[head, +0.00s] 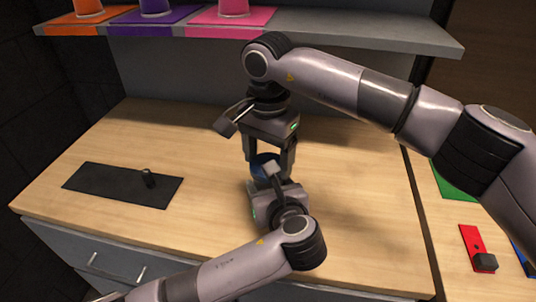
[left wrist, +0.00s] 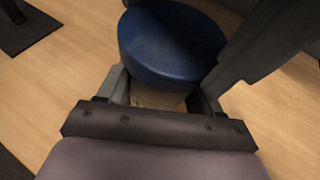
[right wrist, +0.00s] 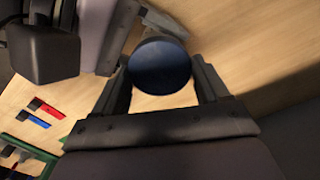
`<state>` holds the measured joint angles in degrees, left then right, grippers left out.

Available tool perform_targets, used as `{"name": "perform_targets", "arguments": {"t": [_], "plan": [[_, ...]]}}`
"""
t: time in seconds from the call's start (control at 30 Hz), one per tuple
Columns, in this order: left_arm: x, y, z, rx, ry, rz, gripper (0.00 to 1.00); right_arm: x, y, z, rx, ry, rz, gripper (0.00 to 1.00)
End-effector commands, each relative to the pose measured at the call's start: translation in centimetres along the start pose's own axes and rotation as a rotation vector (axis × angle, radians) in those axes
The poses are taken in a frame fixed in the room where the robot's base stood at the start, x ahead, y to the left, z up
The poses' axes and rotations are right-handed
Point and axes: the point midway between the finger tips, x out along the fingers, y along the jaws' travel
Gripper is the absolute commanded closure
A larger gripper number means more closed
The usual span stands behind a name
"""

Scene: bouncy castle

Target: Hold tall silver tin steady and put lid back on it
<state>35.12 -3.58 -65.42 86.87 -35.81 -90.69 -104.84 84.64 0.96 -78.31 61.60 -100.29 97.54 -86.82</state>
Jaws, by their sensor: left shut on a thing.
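The blue round lid (left wrist: 172,45) lies level over the top of the tin in the left wrist view. It also shows between my right fingers in the right wrist view (right wrist: 160,67). Only a pale strip of the tin's body (left wrist: 157,98) shows under it; I cannot tell if the lid is fully seated. My left gripper (left wrist: 160,92) is shut on the tin's body, low down. My right gripper (head: 270,165) points down from above, its fingers apart on either side of the lid (head: 263,167). The tin's body is mostly hidden by the grippers in the head view.
A grey shelf (head: 340,28) with orange, purple and pink mats crosses the back. Red (head: 472,243) and green (head: 452,178) pieces lie at right.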

Motion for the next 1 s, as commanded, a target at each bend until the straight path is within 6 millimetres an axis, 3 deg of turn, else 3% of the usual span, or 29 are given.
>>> {"name": "perform_targets", "arguments": {"t": [0.27, 1.0], "plan": [[0.04, 0.04, 0.05, -0.001, -0.001, 0.001, 1.0, -0.03, 0.03, -0.01, 0.132, 0.0, 0.001, 0.63], [0.06, 0.08, 0.07, -0.001, -0.001, 0.003, 1.0, 0.02, 0.02, -0.04, 1.33, 0.001, 0.0, 0.63]]}}
